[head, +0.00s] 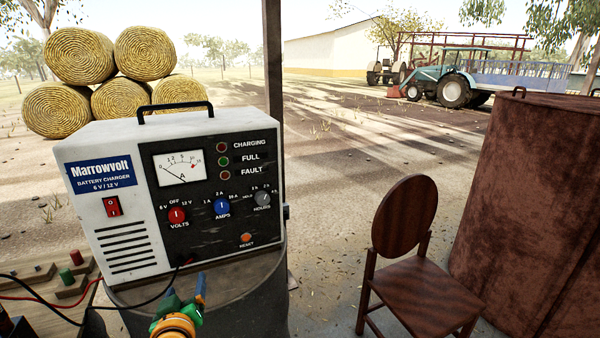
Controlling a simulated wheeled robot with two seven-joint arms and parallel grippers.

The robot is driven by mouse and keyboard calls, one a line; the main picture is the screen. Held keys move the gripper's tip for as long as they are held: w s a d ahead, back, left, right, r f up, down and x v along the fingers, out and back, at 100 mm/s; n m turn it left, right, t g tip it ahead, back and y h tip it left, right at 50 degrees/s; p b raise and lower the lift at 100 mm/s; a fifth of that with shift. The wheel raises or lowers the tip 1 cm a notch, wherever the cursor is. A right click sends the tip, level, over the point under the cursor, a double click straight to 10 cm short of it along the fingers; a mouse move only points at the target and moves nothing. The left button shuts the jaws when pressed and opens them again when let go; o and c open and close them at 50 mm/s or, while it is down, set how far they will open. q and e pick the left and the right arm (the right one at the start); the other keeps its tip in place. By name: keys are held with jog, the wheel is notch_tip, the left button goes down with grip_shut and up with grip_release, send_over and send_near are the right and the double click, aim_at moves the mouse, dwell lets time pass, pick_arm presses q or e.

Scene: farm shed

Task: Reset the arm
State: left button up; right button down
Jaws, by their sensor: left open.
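My left gripper (186,293) shows at the bottom of the head view, with a green finger and a blue finger apart and nothing seen between them. It is in front of the lower edge of the white and black battery charger (110,222), below and left of its orange reset button (246,238). I cannot tell whether a fingertip touches the charger or its stand. My right gripper is out of view.
The charger stands on a grey drum (262,290). Red and black cables cross a wooden board (40,275) at left. A wooden chair (425,295) and a rusty brown tank (530,200) stand at right. A post (273,60) rises behind the charger.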

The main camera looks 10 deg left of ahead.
pick_arm(q)
jog(key=s+d+f+m+g+h, duration=0.25)
jog(key=s+d+f, duration=0.2)
jog(key=s, duration=0.45)
jog(key=s+d+f+m+g+h, duration=0.2)
jog(key=s+d+f+m+g, duration=0.2)
jog(key=s+f, duration=0.3)
jog(key=s+d+f+m+g+h, duration=0.2)
jog(key=s+d+f+m+g, duration=0.25)
jog(key=s, duration=0.55)
notch_tip(320, 180, down, 18)
jog(key=s, duration=0.3)
jog(key=s+a+f+g, duration=0.1)
jog(key=s+f, duration=0.8)
jog(key=s, duration=0.2)
jog(key=shift+s+a+f+g, duration=0.15)
jog(key=shift+s+a+g, duration=0.15)
jog(key=shift+a+g, duration=0.1)
